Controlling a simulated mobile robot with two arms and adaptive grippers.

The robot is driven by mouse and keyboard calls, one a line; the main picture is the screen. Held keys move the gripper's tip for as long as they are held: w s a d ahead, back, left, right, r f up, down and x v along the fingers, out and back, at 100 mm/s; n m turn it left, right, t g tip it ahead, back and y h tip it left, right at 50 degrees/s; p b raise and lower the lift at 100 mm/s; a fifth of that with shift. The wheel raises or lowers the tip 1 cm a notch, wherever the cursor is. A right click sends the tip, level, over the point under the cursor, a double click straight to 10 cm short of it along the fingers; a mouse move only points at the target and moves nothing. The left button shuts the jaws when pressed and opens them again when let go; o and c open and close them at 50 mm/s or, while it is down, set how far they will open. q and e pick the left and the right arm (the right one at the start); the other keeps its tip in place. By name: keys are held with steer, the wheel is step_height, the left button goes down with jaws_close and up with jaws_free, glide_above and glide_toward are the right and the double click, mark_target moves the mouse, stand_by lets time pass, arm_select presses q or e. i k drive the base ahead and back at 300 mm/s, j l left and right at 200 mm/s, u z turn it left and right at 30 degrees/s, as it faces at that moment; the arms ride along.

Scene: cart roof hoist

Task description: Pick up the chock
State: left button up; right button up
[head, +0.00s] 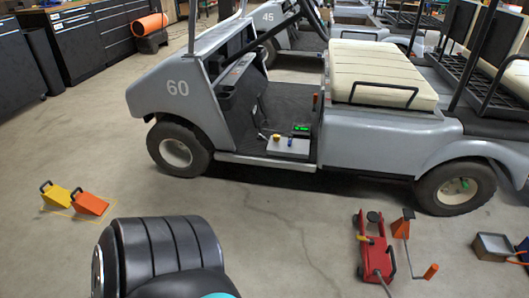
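Two wedge chocks with black handles stand side by side on the concrete floor at the left of the head view. One chock is yellow (56,195) and the other is orange (90,204). A thin yellow outline is marked on the floor around them. Neither of my grippers is in view. A black ribbed part at the bottom, which looks like part of my own arm, is to the right of the chocks and apart from them.
A grey cart (290,110) numbered 60 stands ahead, its front wheel (178,150) on the floor. A red floor jack (375,250), an orange-handled tool (402,226) and a small open box (493,247) lie at the right. Dark cabinets (85,40) line the back left. The floor between chocks and cart is clear.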

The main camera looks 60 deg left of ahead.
mark_target(85, 203)
steer(key=u, duration=3.4)
